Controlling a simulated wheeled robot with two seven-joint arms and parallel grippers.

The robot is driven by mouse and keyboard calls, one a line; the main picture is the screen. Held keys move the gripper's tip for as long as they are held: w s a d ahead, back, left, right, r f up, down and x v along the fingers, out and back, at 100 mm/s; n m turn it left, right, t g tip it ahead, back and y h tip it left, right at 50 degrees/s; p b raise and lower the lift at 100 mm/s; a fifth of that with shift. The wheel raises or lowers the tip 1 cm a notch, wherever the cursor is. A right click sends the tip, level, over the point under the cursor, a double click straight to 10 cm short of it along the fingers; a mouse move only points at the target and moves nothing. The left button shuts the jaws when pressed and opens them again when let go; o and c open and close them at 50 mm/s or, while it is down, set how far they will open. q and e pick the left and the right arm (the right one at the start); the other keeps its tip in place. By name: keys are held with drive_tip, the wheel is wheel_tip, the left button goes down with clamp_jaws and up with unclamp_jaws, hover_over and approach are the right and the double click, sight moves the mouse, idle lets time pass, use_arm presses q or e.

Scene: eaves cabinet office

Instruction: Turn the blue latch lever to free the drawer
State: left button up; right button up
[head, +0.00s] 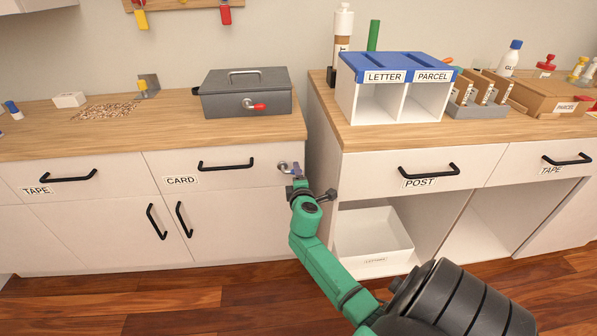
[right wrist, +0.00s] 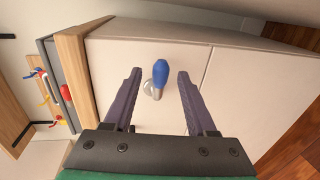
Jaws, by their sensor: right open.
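The blue latch lever (right wrist: 160,73) stands out from a round metal mount (right wrist: 148,88) on a white drawer front in the right wrist view. In the head view the latch's metal mount (head: 283,166) is at the right end of the CARD drawer (head: 225,178), and my gripper partly hides the lever. My right gripper (right wrist: 160,76) is open, with one dark finger on each side of the lever and a visible gap to both. In the head view the right gripper (head: 296,176) is at the latch. The CARD drawer looks closed. My left gripper is not in view.
A grey cash box (head: 245,100) with a red-tipped lever sits on the counter above. The POST cabinet (head: 335,150) stands close to the right of the latch. Below the POST drawer is a white bin (head: 372,235). The floor (head: 150,300) in front is clear.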

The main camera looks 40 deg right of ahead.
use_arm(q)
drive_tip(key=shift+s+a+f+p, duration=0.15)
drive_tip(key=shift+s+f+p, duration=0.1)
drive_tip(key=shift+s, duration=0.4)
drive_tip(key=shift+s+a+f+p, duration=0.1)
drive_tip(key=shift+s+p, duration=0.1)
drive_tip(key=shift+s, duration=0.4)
use_arm(e)
drive_tip(key=v, duration=1.4)
drive_tip(key=shift+s+r, duration=0.1)
